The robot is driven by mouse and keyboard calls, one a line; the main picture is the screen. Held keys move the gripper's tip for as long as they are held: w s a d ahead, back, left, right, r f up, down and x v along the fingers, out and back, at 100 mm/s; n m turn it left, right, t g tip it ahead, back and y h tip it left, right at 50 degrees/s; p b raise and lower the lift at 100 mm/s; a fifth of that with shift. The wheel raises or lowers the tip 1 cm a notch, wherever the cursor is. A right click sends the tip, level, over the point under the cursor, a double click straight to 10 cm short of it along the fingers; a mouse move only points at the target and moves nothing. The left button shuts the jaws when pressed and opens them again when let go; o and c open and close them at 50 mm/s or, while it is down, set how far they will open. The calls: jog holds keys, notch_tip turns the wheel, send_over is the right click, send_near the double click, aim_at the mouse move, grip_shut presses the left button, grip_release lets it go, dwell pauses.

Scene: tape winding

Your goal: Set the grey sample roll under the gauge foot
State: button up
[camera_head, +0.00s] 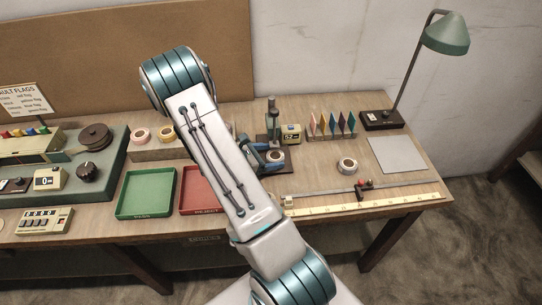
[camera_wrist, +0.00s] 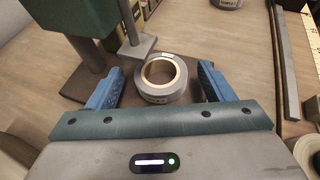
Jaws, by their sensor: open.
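A grey roll (camera_wrist: 150,98) with a cream core lies flat, between the blue fingers of my gripper (camera_wrist: 161,70) in the wrist view. The fingers are open, one on each side, with a narrow gap showing at the right. The roll also shows small in the head view (camera_head: 275,156), partly hidden by my gripper. The gauge (camera_head: 272,112) stands behind it. In the wrist view, the gauge's flat grey foot (camera_wrist: 137,48) is just beyond the roll, to the left. The roll appears in front of the foot, on or at the dark base plate; its height is unclear.
Another roll (camera_head: 347,166) lies on the table to the right. A ruler (camera_head: 365,205) and a rail with a slider (camera_head: 362,190) run along the front right. A green tray (camera_head: 147,193) and a red tray (camera_head: 198,190) lie left. A lamp (camera_head: 445,35) stands back right.

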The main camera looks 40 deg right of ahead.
jog(key=b+v, duration=0.1)
jog(key=v, duration=0.9)
jog(key=shift+a+f+b, duration=0.1)
jog(key=shift+a+b, duration=0.05)
jog(key=shift+b, duration=0.25)
jog(key=shift+a+r, duration=0.35)
jog(key=shift+a, duration=0.1)
jog(key=s+a+r+m+t+y, duration=0.5)
jog(key=s+a+r+m+y, duration=0.8)
jog(key=s+r+m, duration=0.3)
jog(key=shift+s+a+r, duration=0.3)
jog(key=shift+a+r, duration=0.4)
jog(key=shift+r, duration=0.15)
